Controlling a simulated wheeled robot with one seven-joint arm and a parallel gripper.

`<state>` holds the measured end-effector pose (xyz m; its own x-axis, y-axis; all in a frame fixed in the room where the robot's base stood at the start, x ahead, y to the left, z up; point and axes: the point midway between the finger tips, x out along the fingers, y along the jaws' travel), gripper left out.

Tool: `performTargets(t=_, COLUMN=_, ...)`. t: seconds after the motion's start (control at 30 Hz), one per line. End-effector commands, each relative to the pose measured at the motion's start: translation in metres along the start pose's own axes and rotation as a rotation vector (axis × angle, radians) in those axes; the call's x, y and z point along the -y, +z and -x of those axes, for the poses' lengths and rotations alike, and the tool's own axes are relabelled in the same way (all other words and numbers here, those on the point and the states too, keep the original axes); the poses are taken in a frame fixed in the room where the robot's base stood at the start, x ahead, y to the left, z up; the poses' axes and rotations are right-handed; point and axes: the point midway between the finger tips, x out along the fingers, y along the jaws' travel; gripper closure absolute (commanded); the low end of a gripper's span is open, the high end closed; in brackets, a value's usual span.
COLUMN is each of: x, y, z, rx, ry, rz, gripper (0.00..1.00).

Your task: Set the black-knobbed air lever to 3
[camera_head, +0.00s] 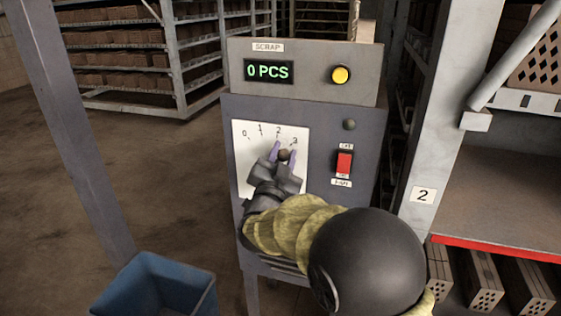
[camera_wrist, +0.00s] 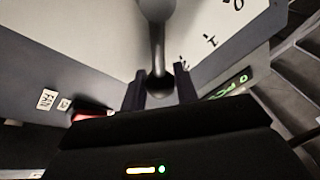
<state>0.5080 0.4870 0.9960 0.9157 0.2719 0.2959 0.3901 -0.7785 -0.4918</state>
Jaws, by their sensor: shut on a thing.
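The air lever's dark knob (camera_head: 284,155) stands in front of the white dial plate (camera_head: 240,165), numbered 0 to 3. In the head view it sits just below the 2 and 3, and I cannot tell its exact setting. My gripper (camera_head: 283,153) is shut on the knob, with a finger on each side. In the wrist view the black knob (camera_wrist: 160,84) is between the fingertips (camera_wrist: 160,90), and the grey lever rod (camera_wrist: 157,45) runs up from it. The lever's pivot is hidden by my gripper in the head view.
A red switch (camera_head: 344,163) is right of the dial. Above are a yellow button (camera_head: 341,75) and a green "0 PCS" display (camera_head: 269,71). A blue bin (camera_head: 155,285) stands at lower left, and a shelf post (camera_head: 425,180) on the right.

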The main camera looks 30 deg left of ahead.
Motion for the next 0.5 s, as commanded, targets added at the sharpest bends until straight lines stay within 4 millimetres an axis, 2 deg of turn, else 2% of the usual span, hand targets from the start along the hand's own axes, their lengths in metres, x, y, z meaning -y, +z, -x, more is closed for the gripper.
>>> performTargets(t=0.4, x=-0.0016, y=0.0008, z=0.0003, rx=0.000, ry=0.005, rz=-0.010, gripper=1.00)
performTargets(t=0.43, x=-0.0016, y=0.0008, z=0.0003, rx=0.000, ry=0.005, rz=-0.010, gripper=0.68)
performTargets(t=0.5, x=-0.0016, y=0.0008, z=0.0003, rx=0.000, ry=0.004, rz=-0.010, gripper=0.54)
